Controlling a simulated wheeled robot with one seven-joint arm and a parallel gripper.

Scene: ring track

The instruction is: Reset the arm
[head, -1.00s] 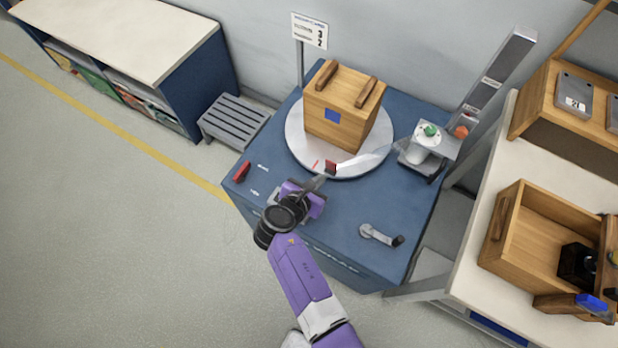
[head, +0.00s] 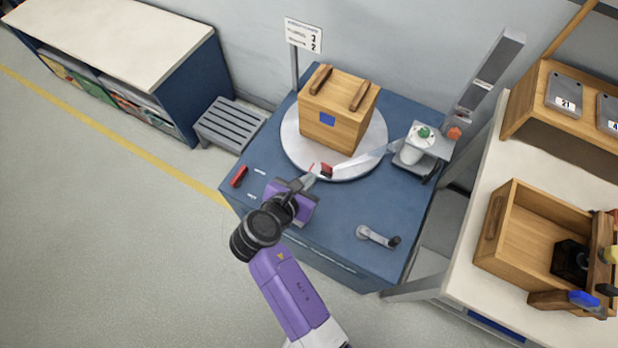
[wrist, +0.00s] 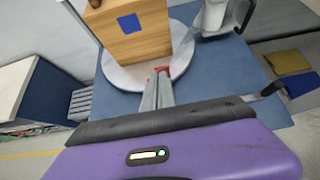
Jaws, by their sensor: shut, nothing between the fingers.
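My gripper (head: 318,171) is shut and empty. In the head view its purple body hangs over the front part of the blue table (head: 330,220), with its fingertips near the front rim of the round grey turntable (head: 290,150). In the wrist view the closed fingers (wrist: 158,82) point at the turntable edge, with a red piece at or just beyond their tips. I cannot tell whether they touch it. A wooden box (head: 338,115) with two dark handles and a blue square stands on the turntable behind my gripper.
A crank handle (head: 378,238) lies at the table's front right, and a red lever (head: 239,176) at its left. A stand with a white cylinder (head: 411,156) is at the right. An open wooden crate (head: 500,225) sits on the right bench. A grey stool (head: 229,124) stands at the left.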

